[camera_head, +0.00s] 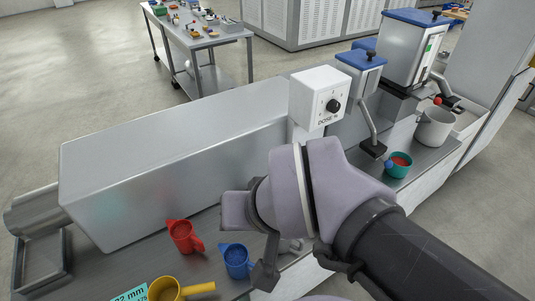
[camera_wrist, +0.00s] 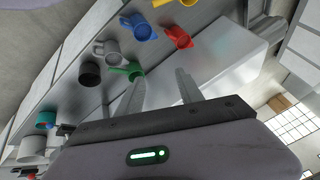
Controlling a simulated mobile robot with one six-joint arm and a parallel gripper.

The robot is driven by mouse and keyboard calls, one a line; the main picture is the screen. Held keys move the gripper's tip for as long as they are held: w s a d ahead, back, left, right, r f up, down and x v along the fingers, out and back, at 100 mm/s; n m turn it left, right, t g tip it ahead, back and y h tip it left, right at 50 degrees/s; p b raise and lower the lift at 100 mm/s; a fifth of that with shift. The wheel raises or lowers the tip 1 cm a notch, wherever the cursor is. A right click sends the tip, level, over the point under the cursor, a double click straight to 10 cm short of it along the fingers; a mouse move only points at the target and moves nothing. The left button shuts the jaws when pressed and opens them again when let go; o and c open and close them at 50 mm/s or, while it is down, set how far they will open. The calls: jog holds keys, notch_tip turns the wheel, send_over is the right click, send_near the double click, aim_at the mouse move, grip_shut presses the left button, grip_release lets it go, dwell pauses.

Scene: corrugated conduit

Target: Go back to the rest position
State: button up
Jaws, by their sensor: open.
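My gripper (camera_wrist: 159,76) is open and empty in the wrist view, its two fingers apart above the bench. In the head view my arm reaches in from the lower right and its wrist hangs over the bench, in front of the long metal housing (camera_head: 170,165). The fingertips are hard to make out there. A red jug (camera_head: 184,237), a blue jug (camera_head: 237,262) and a yellow jug (camera_head: 166,290) stand on the bench to the left of and below my wrist. None is in my grip.
A teal cup (camera_head: 398,165) with red contents stands under a blue-lidded dispenser (camera_head: 361,60). A grey pot (camera_head: 434,128) is further right. A white dial box (camera_head: 319,98) rises behind my wrist. In the wrist view, green (camera_wrist: 128,70), grey (camera_wrist: 107,50) and black (camera_wrist: 90,74) vessels stand near the fingers.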

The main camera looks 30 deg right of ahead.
jog(key=shift+y, duration=0.7)
jog(key=a+f+b, duration=0.1)
jog(key=s+a+f+b, duration=0.1)
jog(key=a+f+b, duration=0.1)
jog(key=shift+s, duration=0.25)
